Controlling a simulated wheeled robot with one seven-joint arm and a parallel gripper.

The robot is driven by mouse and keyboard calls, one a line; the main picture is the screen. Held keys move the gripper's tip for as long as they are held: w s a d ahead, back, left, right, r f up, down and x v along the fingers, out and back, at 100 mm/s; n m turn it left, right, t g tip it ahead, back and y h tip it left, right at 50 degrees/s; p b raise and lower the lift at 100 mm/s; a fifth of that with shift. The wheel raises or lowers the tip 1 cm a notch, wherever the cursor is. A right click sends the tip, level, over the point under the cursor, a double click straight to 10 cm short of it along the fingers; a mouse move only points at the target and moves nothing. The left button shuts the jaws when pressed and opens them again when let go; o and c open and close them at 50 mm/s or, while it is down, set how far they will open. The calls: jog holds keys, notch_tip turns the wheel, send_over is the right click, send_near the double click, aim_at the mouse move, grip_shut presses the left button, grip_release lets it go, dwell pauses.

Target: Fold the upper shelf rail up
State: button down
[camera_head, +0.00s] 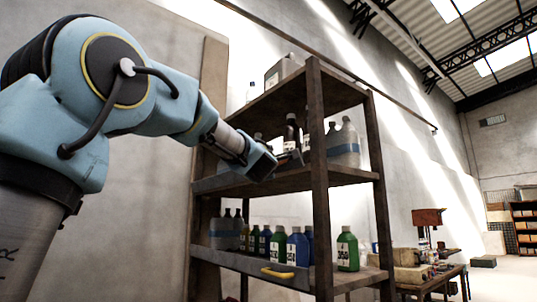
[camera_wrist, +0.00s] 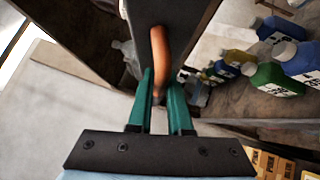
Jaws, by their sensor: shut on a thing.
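The upper shelf rail (camera_head: 212,183) is a grey strip along the front edge of the middle shelf; my arm hides part of it. Its exact fold angle is hard to tell. My gripper (camera_head: 292,157) is at that shelf, near the front post. In the wrist view the rail (camera_wrist: 168,18) is a dark bar at the top, with a curved orange handle (camera_wrist: 158,48) on it. My teal fingers (camera_wrist: 157,88) stand on both sides of the handle's lower end, shut on it. The handle is hidden in the head view.
A lower rail (camera_head: 230,262) with a yellow handle (camera_head: 278,272) fronts the lower shelf, which holds several bottles (camera_head: 298,247). More bottles (camera_head: 343,143) stand on the middle shelf, close to my gripper. A brown post (camera_head: 318,190) rises just right of it. A cluttered bench (camera_head: 425,278) stands at right.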

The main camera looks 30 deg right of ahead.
jog(key=shift+d+r+m+g+y+p, duration=0.25)
jog(key=shift+r+m+g+p, duration=0.4)
jog(key=shift+p, duration=2.45)
jog(key=shift+d+r+m+g+y+p, duration=0.15)
jog(key=shift+r+m+g+y+p, duration=0.35)
jog(key=shift+p, duration=2.6)
jog(key=m+g+p, duration=0.1)
jog(key=p, duration=0.4)
jog(key=shift+w+d+r, duration=0.1)
jog(key=shift+d+r, duration=0.05)
jog(key=shift+m+y+p, duration=0.35)
jog(key=shift+p, duration=0.55)
jog(key=shift+d, duration=0.1)
jog(key=c, duration=1.1)
grip_release()
jog(key=b+v, duration=0.2)
jog(key=v, duration=0.8)
jog(key=shift+s+a, duration=0.25)
jog(key=shift+s, duration=0.05)
